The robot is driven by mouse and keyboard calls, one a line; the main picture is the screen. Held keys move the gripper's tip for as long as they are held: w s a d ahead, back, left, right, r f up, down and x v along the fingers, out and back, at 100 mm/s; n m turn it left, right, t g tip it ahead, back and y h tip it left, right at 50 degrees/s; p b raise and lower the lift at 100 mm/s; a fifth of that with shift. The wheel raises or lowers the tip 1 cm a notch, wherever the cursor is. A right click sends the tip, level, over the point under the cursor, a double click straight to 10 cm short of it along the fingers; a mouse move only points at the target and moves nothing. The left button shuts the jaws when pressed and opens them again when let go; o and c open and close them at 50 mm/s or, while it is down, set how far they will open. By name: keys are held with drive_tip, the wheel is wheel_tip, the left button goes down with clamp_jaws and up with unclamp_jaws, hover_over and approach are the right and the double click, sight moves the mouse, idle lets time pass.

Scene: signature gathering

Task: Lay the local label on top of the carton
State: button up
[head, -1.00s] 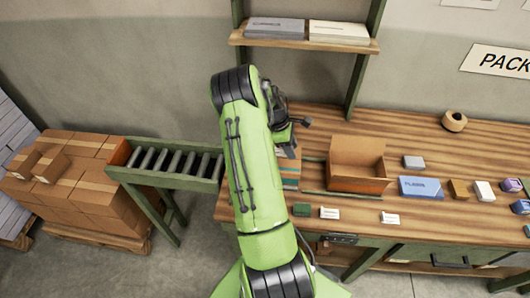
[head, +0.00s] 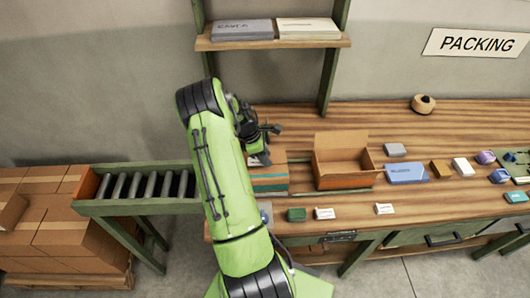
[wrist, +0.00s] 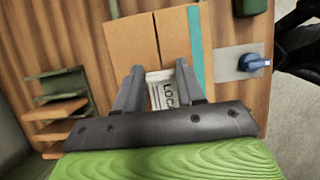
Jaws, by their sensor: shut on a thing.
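My gripper (wrist: 160,85) is shut on the local label (wrist: 166,92), a white card with dark print starting "LOCA". Its lower part is hidden by the gripper body. The carton (wrist: 130,40) is brown and closed, with a centre seam and a teal stripe; the label is over its top near one edge. I cannot tell whether label and carton touch. In the head view the carton (head: 270,184) stands on the bench left of an open box, partly hidden by my arm. My gripper (head: 258,157) is just above it there.
The open box (head: 345,178) stands right of the carton. A green block (head: 296,214) and white cards (head: 324,213) lie along the bench front. A roller conveyor (head: 145,188) is at the left. A shelf (head: 272,42) hangs behind. A blue-knobbed fixture (wrist: 253,62) sits beside the carton.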

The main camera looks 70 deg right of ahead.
sight(248, 162)
drive_tip(key=shift+f+b, duration=0.35)
drive_tip(key=shift+f, duration=0.5)
drive_tip(key=o, duration=1.2)
drive_tip(key=shift+c, duration=0.2)
drive_tip(key=shift+r, duration=0.1)
drive_tip(key=v, duration=1.5)
drive_tip(key=shift+r, duration=0.25)
drive_tip(key=shift+w, duration=0.1)
